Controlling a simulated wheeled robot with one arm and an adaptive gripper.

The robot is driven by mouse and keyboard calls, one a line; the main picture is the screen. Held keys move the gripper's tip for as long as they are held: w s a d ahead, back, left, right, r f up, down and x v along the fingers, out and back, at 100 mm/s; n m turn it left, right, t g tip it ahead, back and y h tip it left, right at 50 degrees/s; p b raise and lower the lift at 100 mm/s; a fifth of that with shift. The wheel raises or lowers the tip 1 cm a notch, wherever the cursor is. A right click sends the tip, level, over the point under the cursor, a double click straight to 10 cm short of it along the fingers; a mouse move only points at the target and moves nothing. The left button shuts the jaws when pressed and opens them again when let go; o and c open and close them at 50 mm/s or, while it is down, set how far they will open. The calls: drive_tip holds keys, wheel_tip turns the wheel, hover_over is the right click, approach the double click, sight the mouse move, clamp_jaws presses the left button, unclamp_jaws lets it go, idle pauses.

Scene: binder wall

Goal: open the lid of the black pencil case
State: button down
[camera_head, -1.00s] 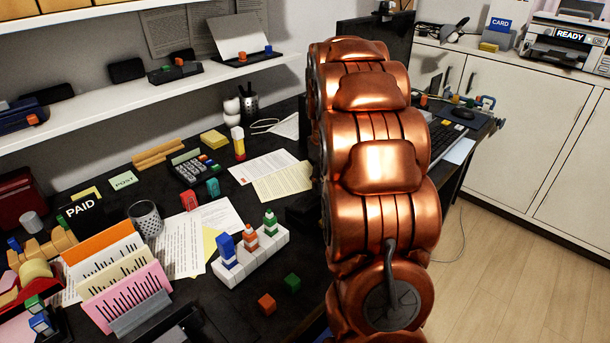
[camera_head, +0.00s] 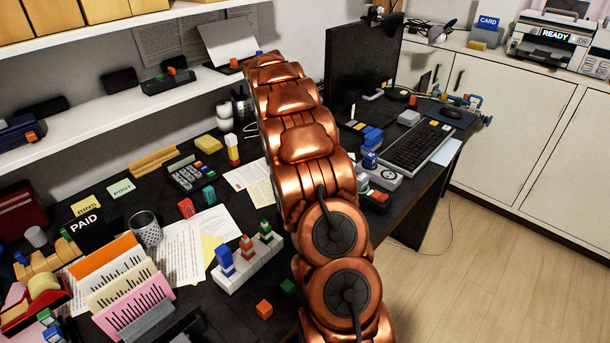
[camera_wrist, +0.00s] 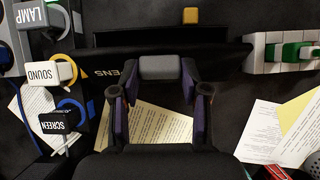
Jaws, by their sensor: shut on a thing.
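The black pencil case (camera_wrist: 220,38) shows at the top middle of the wrist view, with part of a pale label ending in "ENS" on its near-left side. A grey tab (camera_wrist: 160,67) sits at the case's near edge. My gripper (camera_wrist: 160,76) has its purple-padded fingers on either side of this tab and is shut on it. A dark strip lies between the case's far edge and the part with the tab; I cannot tell how far the lid is raised. In the head view my arm hides the gripper and the case.
Tags for LAMP, SOUND (camera_wrist: 52,73) and SCREEN (camera_wrist: 67,122) with cables lie left of my gripper. A white rack with colored blocks (camera_head: 246,262) stands close by. Papers (camera_head: 180,245) lie around. The monitor (camera_head: 362,75) and keyboard (camera_head: 415,147) are at the right.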

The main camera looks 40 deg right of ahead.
drive_tip(key=shift+w+r+g+p, duration=0.3)
drive_tip(key=shift+w+g+p, duration=0.25)
drive_tip(key=shift+p, duration=1.55)
drive_tip(key=g+p, duration=0.1)
drive_tip(key=p, duration=0.2)
drive_tip(key=shift+w, duration=0.15)
drive_tip(key=p, duration=0.3)
drive_tip(key=shift+w+g, duration=0.2)
drive_tip(key=shift+g, duration=0.05)
drive_tip(key=p, duration=0.3)
drive_tip(key=shift+w+f+g+p, duration=0.1)
drive_tip(key=shift+w+g+p, duration=0.15)
drive_tip(key=shift+g+p, duration=0.05)
drive_tip(key=shift+f+p, duration=0.25)
drive_tip(key=shift+p, duration=0.35)
drive_tip(key=c, duration=0.6)
unclamp_jaws()
drive_tip(key=shift+w, duration=0.1)
